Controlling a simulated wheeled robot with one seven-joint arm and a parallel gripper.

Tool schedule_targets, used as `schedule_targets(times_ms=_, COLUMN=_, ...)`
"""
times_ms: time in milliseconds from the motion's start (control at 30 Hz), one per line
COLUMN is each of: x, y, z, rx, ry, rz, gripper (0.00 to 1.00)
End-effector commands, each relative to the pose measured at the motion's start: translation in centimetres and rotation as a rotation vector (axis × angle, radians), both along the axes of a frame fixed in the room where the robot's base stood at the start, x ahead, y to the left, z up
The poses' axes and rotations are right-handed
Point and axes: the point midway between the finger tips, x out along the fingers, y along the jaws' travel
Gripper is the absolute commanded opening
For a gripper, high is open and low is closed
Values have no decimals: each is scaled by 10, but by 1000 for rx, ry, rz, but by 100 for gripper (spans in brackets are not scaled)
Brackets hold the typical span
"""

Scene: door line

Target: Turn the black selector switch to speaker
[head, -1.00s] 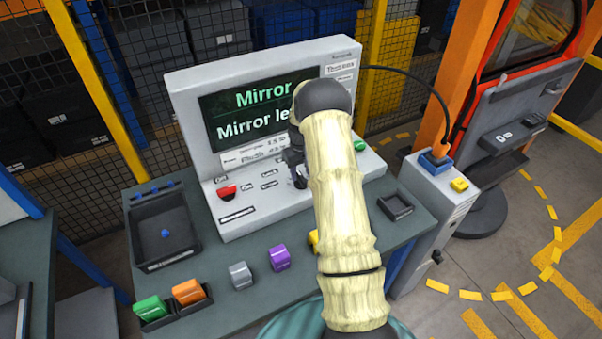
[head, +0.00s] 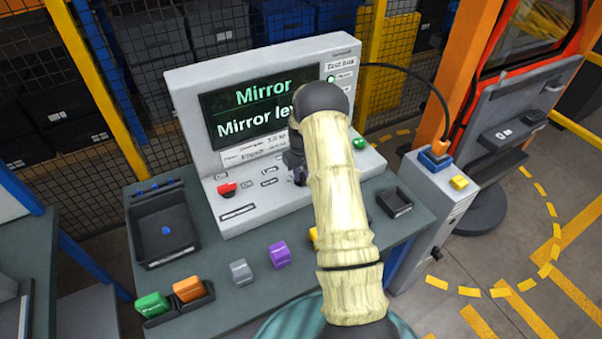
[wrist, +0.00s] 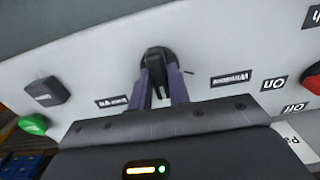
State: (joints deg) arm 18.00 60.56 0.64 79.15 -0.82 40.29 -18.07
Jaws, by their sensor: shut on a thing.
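The black selector switch (wrist: 157,60) sits on the light grey panel of the test box. In the wrist view its handle lies between the two purple fingers of my gripper (wrist: 161,88), which is shut on it. The handle looks roughly in line with the fingers; its exact setting is hard to tell. One small label (wrist: 111,102) is left of the switch and another (wrist: 233,79) is right of it, both upside down and blurred. In the head view my gripper (head: 297,172) is at the panel, and my arm largely hides the switch.
The screen (head: 255,118) reads "Mirror" and a partly hidden second line. A red control (head: 227,188) and a green button (head: 359,143) are on the panel. A black tray (head: 165,230), coloured blocks and a small empty tray (head: 395,203) are on the bench.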

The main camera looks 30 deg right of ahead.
Motion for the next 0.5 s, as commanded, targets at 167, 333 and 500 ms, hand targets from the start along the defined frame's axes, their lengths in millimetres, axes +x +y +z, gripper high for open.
schedule_targets(times_ms=167, x=0, y=0, z=-1, rx=-1, ry=-1, rz=-54, gripper=0)
schedule_targets(times_ms=333, x=1, y=0, z=-1, rx=-2, ry=-1, rz=-149, gripper=0)
schedule_targets(times_ms=500, x=1, y=0, z=-1, rx=-2, ry=-1, rz=-267, gripper=0)
